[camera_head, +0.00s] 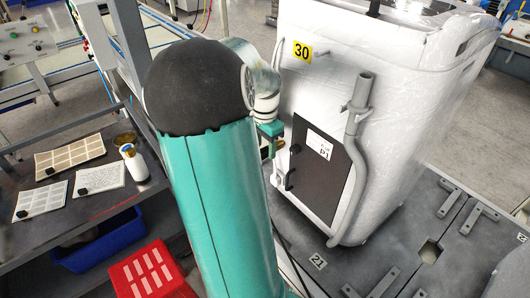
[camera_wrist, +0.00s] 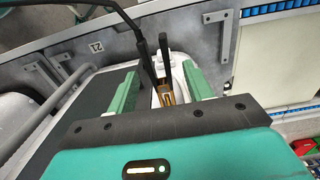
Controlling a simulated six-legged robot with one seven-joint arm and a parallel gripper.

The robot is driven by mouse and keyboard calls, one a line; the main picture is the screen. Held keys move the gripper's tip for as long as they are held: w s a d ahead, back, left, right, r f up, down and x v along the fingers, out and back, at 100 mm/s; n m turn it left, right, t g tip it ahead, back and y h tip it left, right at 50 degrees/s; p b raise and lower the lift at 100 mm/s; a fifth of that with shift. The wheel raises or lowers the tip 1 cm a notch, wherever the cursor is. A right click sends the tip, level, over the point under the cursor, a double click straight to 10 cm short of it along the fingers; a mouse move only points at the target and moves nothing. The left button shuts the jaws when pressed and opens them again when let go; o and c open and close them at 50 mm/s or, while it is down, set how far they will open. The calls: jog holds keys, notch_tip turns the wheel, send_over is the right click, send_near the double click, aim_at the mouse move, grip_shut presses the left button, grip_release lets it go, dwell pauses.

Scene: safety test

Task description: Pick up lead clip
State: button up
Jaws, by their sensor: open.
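The lead clip (camera_wrist: 165,62) shows in the wrist view as two black handles with a brass-coloured part below them. A black cable runs from it toward the upper left. My gripper (camera_wrist: 160,74) is open, with one green finger on each side of the clip and visible gaps between clip and fingers. In the head view my gripper (camera_head: 271,140) is mostly hidden behind my arm, close to the white machine's front. The clip cannot be told apart clearly there.
The white machine (camera_head: 400,100) bears a dark panel (camera_head: 318,170) and a grey pipe (camera_head: 352,150) right of my gripper. It stands on a grey platform (camera_head: 410,225) with metal brackets. At left are a bench with sheets (camera_head: 70,155), a bottle (camera_head: 133,163) and a red crate (camera_head: 150,275).

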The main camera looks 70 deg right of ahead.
jog(key=shift+f, duration=0.35)
jog(key=c, duration=0.9)
jog(key=shift+r, duration=0.55)
notch_tip(320, 180, up, 2)
jog(key=shift+r, duration=0.1)
jog(key=shift+w+a+r, duration=0.85)
jog(key=shift+a+r, duration=0.75)
jog(key=shift+a, duration=1.35)
jog(key=shift+w+a+r, duration=0.85)
jog(key=shift+a+r, duration=0.8)
jog(key=shift+a, duration=1.3)
jog(key=shift+w+a+r, duration=0.85)
jog(key=shift+a+r, duration=0.75)
jog(key=shift+a, duration=1.35)
